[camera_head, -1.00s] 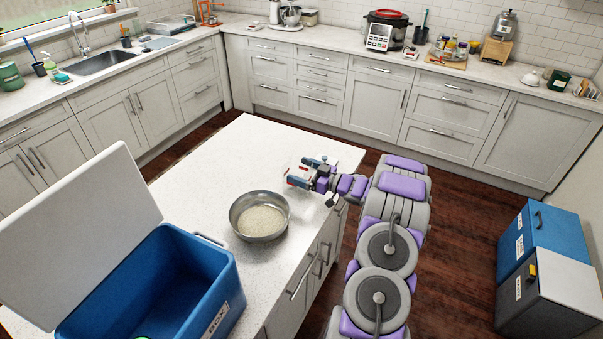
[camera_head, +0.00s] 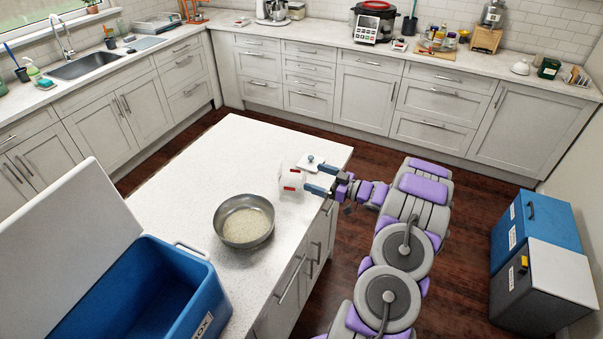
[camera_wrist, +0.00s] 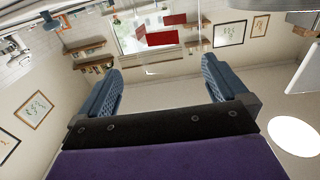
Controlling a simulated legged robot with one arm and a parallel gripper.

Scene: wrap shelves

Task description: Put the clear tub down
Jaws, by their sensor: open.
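The clear tub (camera_head: 291,184) with red labels stands on the white island worktop near its right edge. A pale top piece with a small dark knob (camera_head: 311,160) shows at its upper right. My gripper (camera_head: 321,179) is just to the right of the tub, its blue fingers spread and empty.
A metal pan (camera_head: 244,221) with pale grains stands on the worktop (camera_head: 200,170), left of and nearer than the tub. A blue box (camera_head: 150,290) with a raised white lid is at the front left. The worktop's far left part is clear.

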